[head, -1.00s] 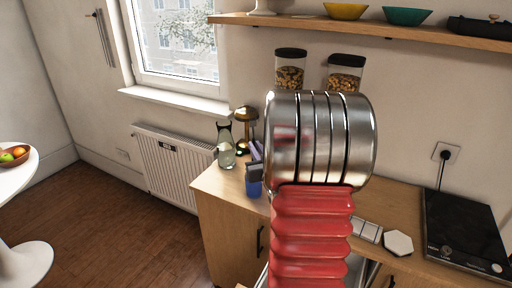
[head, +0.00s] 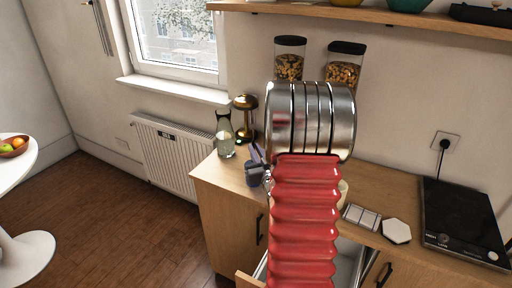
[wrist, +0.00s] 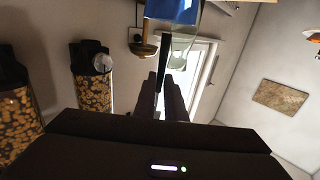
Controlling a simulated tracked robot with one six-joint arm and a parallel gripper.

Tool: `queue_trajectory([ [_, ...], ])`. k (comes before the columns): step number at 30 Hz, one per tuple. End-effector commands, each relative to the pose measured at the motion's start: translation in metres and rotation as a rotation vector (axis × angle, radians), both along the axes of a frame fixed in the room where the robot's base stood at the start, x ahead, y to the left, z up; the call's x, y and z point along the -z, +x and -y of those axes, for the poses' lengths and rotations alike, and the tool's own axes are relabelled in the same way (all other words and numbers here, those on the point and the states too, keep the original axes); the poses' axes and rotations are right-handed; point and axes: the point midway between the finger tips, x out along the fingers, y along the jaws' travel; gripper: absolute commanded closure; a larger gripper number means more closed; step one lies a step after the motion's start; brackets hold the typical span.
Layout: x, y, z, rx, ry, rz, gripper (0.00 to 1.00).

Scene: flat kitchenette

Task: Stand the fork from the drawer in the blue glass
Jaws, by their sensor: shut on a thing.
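My gripper (head: 255,172) is at the left end of the counter, partly behind my red arm. In the wrist view its two fingers (wrist: 162,92) are shut on the fork (wrist: 161,65), of which a thin dark length sticks out beyond the fingertips. The blue glass (wrist: 177,10) shows at the top edge of the wrist view, just beyond the fork; I cannot tell whether they touch. The drawer (head: 347,262) is open below the counter, partly hidden by my arm.
A glass carafe (head: 225,135) and a brass lamp (head: 245,112) stand close behind the gripper. Two storage jars (head: 290,60) are by the wall. A white hexagonal piece (head: 396,231) and a black hob (head: 462,222) lie to the right. A radiator (head: 168,158) is left of the counter.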

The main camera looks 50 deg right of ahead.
Motion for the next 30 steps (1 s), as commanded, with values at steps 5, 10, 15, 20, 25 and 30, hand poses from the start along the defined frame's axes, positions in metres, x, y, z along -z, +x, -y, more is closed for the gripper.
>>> queue_trajectory([
  [5, 0.011, 0.0, 0.0, -0.001, 0.0, -0.001, 1.0],
  [10, 0.02, 0.0, 0.0, -0.001, 0.001, 0.0, 1.0],
  [15, 0.029, 0.001, 0.0, -0.002, 0.0, 0.0, 1.0],
  [20, 0.038, 0.001, 0.0, -0.002, 0.0, 0.0, 1.0],
  [25, 0.048, 0.001, -0.001, -0.002, 0.0, 0.0, 1.0],
  [30, 0.057, 0.001, 0.0, -0.002, 0.001, 0.0, 1.0],
])
